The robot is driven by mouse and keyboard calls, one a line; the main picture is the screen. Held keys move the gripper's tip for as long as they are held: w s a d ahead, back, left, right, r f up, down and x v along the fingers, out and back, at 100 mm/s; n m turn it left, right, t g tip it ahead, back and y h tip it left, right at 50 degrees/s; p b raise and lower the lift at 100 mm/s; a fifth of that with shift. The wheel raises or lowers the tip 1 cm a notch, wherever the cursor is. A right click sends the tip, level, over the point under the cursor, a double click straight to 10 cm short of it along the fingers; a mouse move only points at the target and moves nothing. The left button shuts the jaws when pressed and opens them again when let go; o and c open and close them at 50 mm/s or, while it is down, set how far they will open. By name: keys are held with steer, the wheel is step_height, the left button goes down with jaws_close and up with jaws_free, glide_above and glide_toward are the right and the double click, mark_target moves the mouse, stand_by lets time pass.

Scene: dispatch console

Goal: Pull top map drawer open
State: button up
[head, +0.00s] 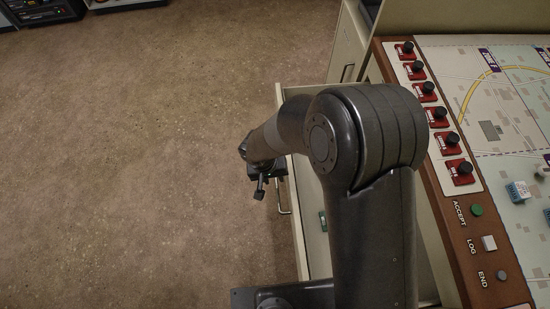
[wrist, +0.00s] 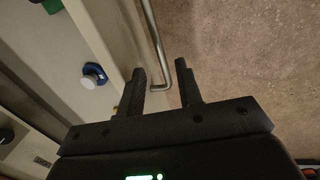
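The map drawer (head: 311,243) stands pulled out from the left side of the console, and its inside shows in the head view. Its front panel (wrist: 107,27) crosses the wrist view, with a metal bar handle (wrist: 153,28) on its outer face. The handle also shows in the head view (head: 286,202). My gripper (wrist: 160,68) is at the handle's end, with its two black fingers apart. The handle's bar runs between the fingertips, with a visible gap to them; firm contact cannot be seen. My arm hides part of the drawer in the head view.
A green item (head: 323,221) and a blue-and-white round item (wrist: 94,75) lie inside the drawer. The console top (head: 505,150) with red switches is at the right. The brown floor (head: 140,160) left of the drawer is clear.

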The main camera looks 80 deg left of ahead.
step_height(320, 180, up, 7)
steer(key=s, duration=0.1)
steer(key=shift+f, duration=0.15)
steer(key=shift+s, duration=0.1)
stand_by(0.4)
